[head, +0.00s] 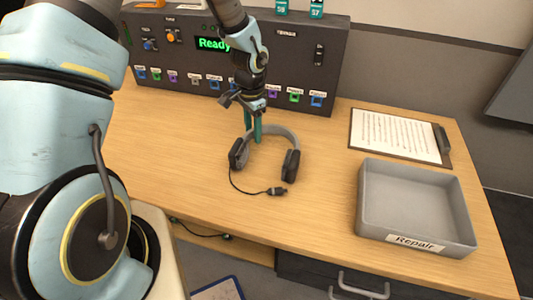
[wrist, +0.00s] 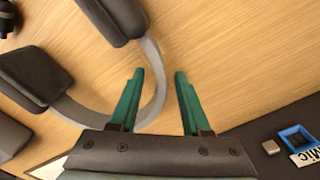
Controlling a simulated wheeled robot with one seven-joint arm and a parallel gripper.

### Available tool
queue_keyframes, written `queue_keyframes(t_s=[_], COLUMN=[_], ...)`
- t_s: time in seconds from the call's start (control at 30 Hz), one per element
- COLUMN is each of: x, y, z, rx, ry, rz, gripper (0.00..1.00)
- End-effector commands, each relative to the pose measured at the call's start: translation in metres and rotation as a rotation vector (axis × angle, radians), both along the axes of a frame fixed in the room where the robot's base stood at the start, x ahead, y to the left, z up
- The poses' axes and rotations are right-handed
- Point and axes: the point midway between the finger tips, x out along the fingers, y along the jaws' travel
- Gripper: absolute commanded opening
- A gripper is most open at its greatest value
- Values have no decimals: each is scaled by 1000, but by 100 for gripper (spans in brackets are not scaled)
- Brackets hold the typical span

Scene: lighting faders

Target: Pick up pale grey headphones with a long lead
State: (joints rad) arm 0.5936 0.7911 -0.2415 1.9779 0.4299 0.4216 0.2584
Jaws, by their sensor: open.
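The pale grey headphones lie on the wooden desk, with a grey band (head: 287,134) and dark ear cups (head: 291,164). Their dark lead curves from the left cup toward the front and ends in a black plug (head: 277,191). My gripper (head: 252,138) is open and empty, pointing down at the back left of the band. In the wrist view, the green fingers (wrist: 158,74) stand apart, with part of the curved band (wrist: 155,92) showing between them. The band passes behind the left finger. I cannot tell how high the fingertips are above the desk.
A dark console (head: 290,55) with a lit "Ready" display and several coloured sockets stands close behind my gripper. A grey tray labelled "Repair" (head: 364,228) is at the right front. A clipboard (head: 394,136) lies behind it. The desk (head: 325,185) between headphones and tray is clear.

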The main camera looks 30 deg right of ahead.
Motion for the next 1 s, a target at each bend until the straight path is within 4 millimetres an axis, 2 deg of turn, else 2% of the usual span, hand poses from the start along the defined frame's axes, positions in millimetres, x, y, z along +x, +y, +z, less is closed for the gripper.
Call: queue_keyframes(t_s=[0.07, 0.47, 1.0], x=[0, 0, 0], y=[0, 0, 0], z=[0, 0, 1], rx=[0, 0, 0], ry=[0, 0, 0], rz=[0, 1, 1], gripper=[44, 0, 0])
